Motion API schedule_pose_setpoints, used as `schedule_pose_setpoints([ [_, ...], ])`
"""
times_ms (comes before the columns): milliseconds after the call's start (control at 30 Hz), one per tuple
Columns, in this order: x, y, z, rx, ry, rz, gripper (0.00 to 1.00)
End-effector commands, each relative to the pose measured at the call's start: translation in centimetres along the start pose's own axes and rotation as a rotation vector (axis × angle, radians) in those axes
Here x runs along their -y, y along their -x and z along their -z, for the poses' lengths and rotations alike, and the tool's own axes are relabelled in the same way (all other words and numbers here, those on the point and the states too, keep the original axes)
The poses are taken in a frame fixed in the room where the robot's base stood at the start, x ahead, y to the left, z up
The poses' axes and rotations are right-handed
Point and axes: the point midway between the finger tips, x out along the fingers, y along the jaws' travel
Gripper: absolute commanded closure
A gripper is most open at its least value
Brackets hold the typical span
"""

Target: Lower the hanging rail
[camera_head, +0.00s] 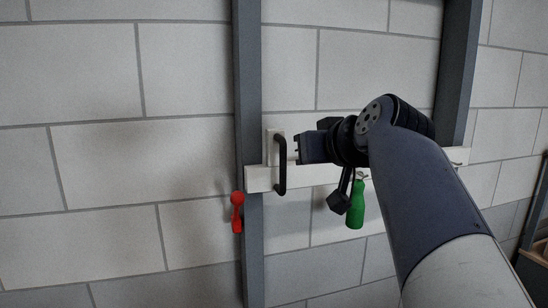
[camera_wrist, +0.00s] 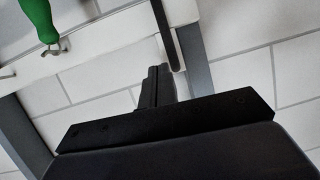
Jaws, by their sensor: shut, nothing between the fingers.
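The hanging rail (camera_head: 322,175) is a white horizontal batten across two grey uprights in the head view; it also crosses the upper left of the wrist view (camera_wrist: 104,37). A black bar handle (camera_head: 282,166) stands on its left end, and shows at the top of the wrist view (camera_wrist: 164,34). My gripper (camera_head: 299,148) is shut and empty, just right of the handle, with its tips pointing toward it. In the wrist view the closed fingers (camera_wrist: 157,72) lie just below the handle. Whether they touch it I cannot tell. My arm hides part of the rail's right side.
A green bottle-shaped thing (camera_head: 356,206) hangs from the rail, on a hook in the wrist view (camera_wrist: 55,48). A red one (camera_head: 237,212) hangs at the left upright (camera_head: 246,90). The right upright (camera_head: 457,70) stands behind my arm. A pale block wall (camera_head: 90,80) lies behind.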

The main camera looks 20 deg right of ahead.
Motion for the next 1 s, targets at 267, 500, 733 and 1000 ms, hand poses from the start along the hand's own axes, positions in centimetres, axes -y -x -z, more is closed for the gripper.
schedule_pose_setpoints([
  [267,-4.3,-2.0,2.8,-0.119,0.022,-0.065,1.00],
  [500,-4.5,-5.3,3.1,-0.119,0.023,-0.064,1.00],
  [733,-4.7,-9.8,3.6,-0.118,0.023,-0.064,1.00],
  [1000,-5.0,-12.4,2.0,-0.119,0.022,-0.066,1.00],
])
